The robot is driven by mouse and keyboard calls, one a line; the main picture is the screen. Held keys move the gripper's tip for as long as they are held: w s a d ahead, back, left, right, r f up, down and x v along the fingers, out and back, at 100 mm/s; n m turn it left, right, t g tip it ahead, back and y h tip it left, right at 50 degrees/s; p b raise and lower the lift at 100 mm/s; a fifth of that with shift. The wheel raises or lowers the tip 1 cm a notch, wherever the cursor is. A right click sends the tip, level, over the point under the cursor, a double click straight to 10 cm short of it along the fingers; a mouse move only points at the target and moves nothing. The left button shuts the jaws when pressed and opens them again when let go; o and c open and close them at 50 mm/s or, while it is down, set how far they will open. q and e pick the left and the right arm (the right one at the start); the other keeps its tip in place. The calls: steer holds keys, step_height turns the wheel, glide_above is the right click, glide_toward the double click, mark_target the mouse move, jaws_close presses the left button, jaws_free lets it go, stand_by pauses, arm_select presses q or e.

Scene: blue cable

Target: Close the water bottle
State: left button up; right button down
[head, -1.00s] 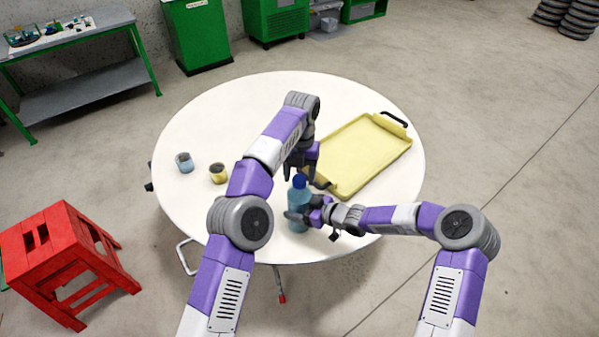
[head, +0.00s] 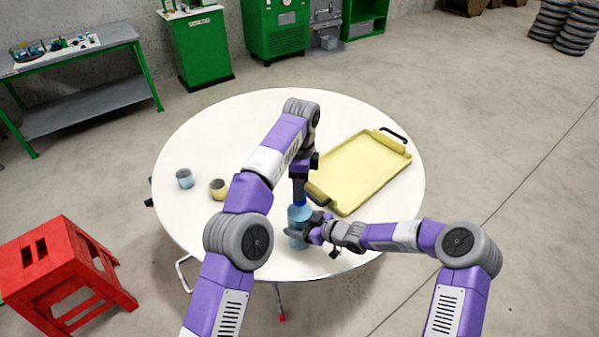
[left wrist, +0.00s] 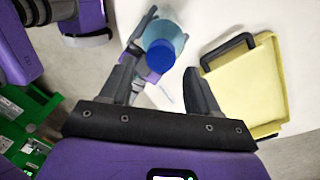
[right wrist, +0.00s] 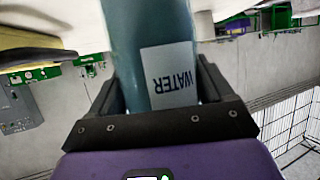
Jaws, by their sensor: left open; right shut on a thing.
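The water bottle (head: 297,214) stands upright near the front of the round table, a translucent teal bottle. Its white WATER label (right wrist: 168,77) shows upside down in the right wrist view. A blue cap (left wrist: 161,54) sits at the bottle's top; whether it is tight cannot be told. My right gripper (head: 303,232) is shut on the bottle's body from the right. My left gripper (head: 300,193) points down just above the cap. It is open, and in the left wrist view the cap shows between its fingers (left wrist: 166,72). It partly hides the cap in the head view.
A yellow tray (head: 362,172) lies right of the bottle, close to my left gripper. A blue cup (head: 184,179) and a yellow cup (head: 218,189) stand at the table's left. A red stool (head: 62,270) is on the floor at left.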

arm_select(q)
steer(key=n, duration=0.3)
steer(key=r+n, duration=0.1)
steer(key=n, duration=0.5)
steer(key=r+n, duration=0.1)
steer(key=n, duration=0.1)
steer(key=shift+r+n, duration=0.1)
steer(key=shift+n, duration=0.3)
steer(key=n, duration=0.2)
steer(key=r+n, duration=0.1)
steer(key=n, duration=0.2)
steer(key=shift+s+t, duration=0.1)
steer(key=shift+t, duration=0.2)
steer(key=n, duration=0.5)
steer(key=shift+r, duration=0.4)
steer(key=shift+f, duration=4.05)
